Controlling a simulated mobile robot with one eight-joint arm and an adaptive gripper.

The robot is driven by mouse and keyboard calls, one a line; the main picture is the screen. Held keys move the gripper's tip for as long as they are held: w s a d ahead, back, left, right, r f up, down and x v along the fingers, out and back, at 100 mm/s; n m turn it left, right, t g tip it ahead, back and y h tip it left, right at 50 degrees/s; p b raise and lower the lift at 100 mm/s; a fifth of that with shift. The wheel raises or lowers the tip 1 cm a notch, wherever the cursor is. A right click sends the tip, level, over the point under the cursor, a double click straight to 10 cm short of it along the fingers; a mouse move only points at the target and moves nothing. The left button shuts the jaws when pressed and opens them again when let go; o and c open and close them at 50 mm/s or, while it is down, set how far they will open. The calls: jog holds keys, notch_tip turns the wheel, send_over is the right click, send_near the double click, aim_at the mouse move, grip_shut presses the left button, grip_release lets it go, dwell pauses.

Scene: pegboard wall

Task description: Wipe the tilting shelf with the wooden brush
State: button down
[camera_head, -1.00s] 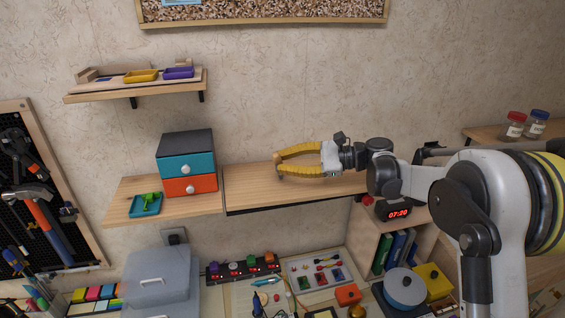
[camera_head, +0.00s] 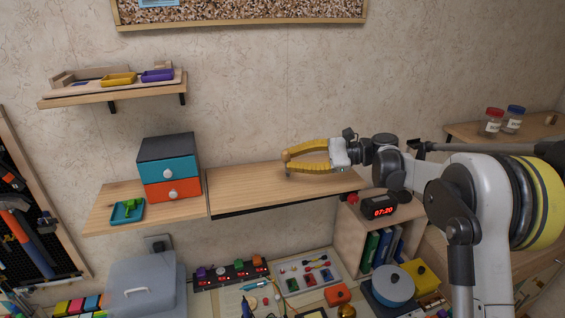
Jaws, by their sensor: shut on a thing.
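The tilting shelf (camera_head: 245,190) is the pale wooden board with a dark lower front edge, in the middle of the wall. My gripper (camera_head: 287,163) has yellow ribbed fingers and comes in from the right over this shelf. Its fingers are closed around a small tan wooden piece (camera_head: 287,155) at the tips, which appears to be the wooden brush. Most of the brush is hidden by the fingers, and its bristles cannot be made out. The brush is at or just above the shelf's surface; I cannot tell whether it touches.
A teal and orange drawer box (camera_head: 168,170) and a teal tray (camera_head: 127,211) stand on the adjoining left shelf. An upper shelf (camera_head: 110,95) holds small trays. A red-digit clock (camera_head: 379,208) sits below right. The tilting shelf's left half is bare.

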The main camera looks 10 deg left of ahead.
jog(key=shift+d+f, duration=0.15)
jog(key=shift+s+a+r+b, duration=0.15)
jog(key=shift+s+a, duration=0.35)
jog(key=shift+a, duration=0.6)
jog(key=shift+s+a+b, duration=0.3)
jog(key=shift+s+a, duration=0.25)
jog(key=shift+a, duration=0.55)
jog(key=shift+s+a+r+b, duration=0.15)
jog(key=shift+s+a, duration=0.35)
jog(key=shift+a, duration=0.6)
jog(key=shift+d+r+p, duration=0.15)
jog(key=shift+r+p, duration=1.45)
jog(key=shift+r, duration=1.35)
jog(key=shift+w, duration=0.1)
notch_tip(320, 180, up, 3)
jog(key=shift+p, duration=0.85)
